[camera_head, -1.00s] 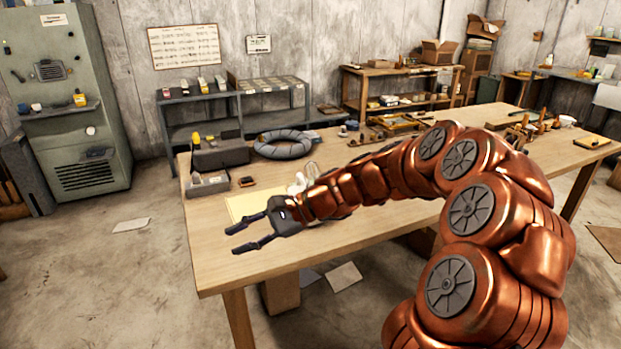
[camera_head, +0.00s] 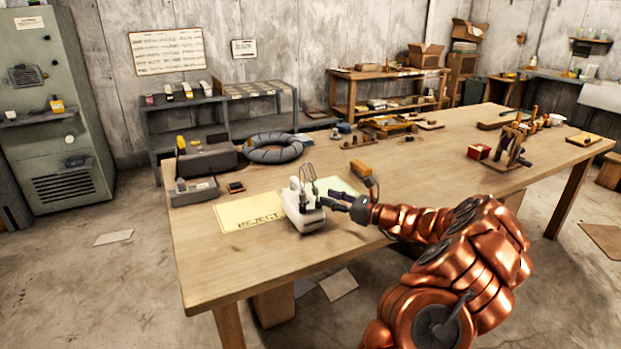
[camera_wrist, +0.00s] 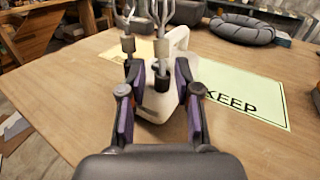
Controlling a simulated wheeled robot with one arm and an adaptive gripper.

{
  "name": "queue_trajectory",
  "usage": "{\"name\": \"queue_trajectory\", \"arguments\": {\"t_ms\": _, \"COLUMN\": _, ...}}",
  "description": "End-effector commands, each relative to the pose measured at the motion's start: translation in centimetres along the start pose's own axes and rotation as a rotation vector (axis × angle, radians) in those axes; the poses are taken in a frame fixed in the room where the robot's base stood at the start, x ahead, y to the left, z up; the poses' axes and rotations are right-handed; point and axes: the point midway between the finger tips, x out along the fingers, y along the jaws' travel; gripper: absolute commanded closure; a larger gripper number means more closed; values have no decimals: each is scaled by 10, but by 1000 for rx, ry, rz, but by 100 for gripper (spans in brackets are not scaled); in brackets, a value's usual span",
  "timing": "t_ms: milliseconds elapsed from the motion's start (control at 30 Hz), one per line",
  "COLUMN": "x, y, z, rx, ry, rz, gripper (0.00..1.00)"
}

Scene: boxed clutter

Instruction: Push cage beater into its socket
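A white hand mixer (camera_head: 300,216) stands on the table, its beater end up; it also shows in the wrist view (camera_wrist: 147,107). A metal wire cage beater (camera_head: 308,181) rises above it. In the wrist view one beater shaft (camera_wrist: 161,49) meets a dark round socket (camera_wrist: 160,80) on the mixer; I cannot tell how deep it sits. A second metal shaft with a collar (camera_wrist: 128,45) stands to its left, its lower end partly hidden by my left finger. My gripper (camera_head: 338,201) is open beside the mixer, the central shaft showing between its fingertips (camera_wrist: 160,74).
A yellow REJECT sheet (camera_head: 240,213) lies left of the mixer, a green KEEP sheet (camera_wrist: 250,100) to its right in the wrist view. An orange-brown tool (camera_head: 362,169), a dark ring (camera_head: 274,150) and a grey bin (camera_head: 192,193) lie behind. The front table is clear.

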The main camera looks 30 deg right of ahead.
Motion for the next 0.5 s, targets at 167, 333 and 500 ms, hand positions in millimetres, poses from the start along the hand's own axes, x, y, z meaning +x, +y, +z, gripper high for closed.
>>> {"name": "queue_trajectory", "arguments": {"t_ms": 167, "x": 16, "y": 0, "z": 2, "rx": -2, "ry": 1, "rz": 2, "gripper": 68}}
{"name": "queue_trajectory", "arguments": {"t_ms": 333, "x": 39, "y": -2, "z": 8, "rx": -3, "ry": 1, "rz": 4, "gripper": 68}}
{"name": "queue_trajectory", "arguments": {"t_ms": 500, "x": 55, "y": -3, "z": 7, "rx": -1, "ry": 0, "rz": 1, "gripper": 68}}
